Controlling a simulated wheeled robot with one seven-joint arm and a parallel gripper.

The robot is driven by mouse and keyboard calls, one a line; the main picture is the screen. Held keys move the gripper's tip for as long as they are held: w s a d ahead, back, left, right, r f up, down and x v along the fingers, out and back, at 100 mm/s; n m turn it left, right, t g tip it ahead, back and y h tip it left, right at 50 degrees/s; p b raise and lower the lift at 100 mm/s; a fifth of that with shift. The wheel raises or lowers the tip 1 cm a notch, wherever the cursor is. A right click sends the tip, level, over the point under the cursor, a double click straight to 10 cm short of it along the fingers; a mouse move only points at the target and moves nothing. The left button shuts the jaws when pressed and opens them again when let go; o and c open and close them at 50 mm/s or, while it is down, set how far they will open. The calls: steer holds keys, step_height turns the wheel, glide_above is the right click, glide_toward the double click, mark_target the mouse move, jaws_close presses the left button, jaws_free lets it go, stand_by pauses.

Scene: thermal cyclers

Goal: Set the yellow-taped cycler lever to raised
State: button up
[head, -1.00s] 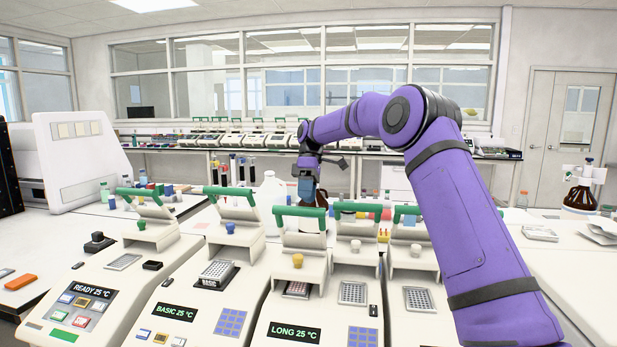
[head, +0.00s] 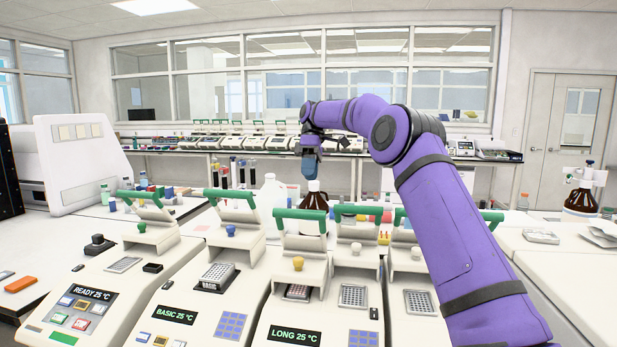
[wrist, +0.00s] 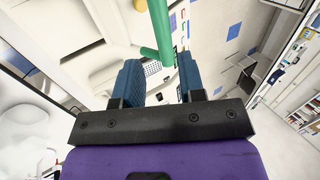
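I cannot make out yellow tape on any cycler. Its green lever bar (head: 300,213) runs across the lid's top. My gripper (head: 309,176) hangs behind and above that bar, pointing down near a brown bottle. In the wrist view its two blue fingers (wrist: 160,82) are apart with nothing held. A green bar (wrist: 158,25) shows beyond the fingers; I cannot tell which cycler it belongs to.
Cyclers reading "READY" (head: 93,295) and "BASIC" (head: 176,316) stand to the left; others (head: 355,247) stand to the right, partly behind my arm. The brown bottle (head: 315,200) and a white jug (head: 270,190) stand behind the row. A back bench holds more cyclers.

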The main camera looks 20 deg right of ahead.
steer(key=shift+s+a+f, duration=0.15)
steer(key=shift+a, duration=0.15)
steer(key=c, duration=0.4)
steer(key=s+a+f+h, duration=0.1)
steer(key=h, duration=0.1)
steer(key=s+a+n+t+h, duration=0.1)
steer(key=s+a+f+h, duration=0.1)
steer(key=h, duration=0.1)
steer(key=shift+s+a+f+n+t+h, duration=0.15)
steer(key=shift+f+n+t+h, duration=0.15)
steer(key=shift+f+n, duration=0.1)
jaws_close()
steer(key=s+a+f+n+t+h, duration=0.2)
steer(key=s+a+n+t, duration=0.3)
steer(key=s+n+t, duration=0.25)
steer(key=s+a+f+n+t+h, duration=0.2)
steer(key=s+a+n+t, duration=0.2)
steer(key=s+n+t, duration=0.4)
steer(key=w+d+f+g, duration=0.2)
steer(key=w+d, duration=0.4)
steer(key=w, duration=0.5)
steer(key=shift+w+d+f+n, duration=0.2)
steer(key=shift+d+f+n, duration=0.15)
steer(key=shift+f, duration=0.45)
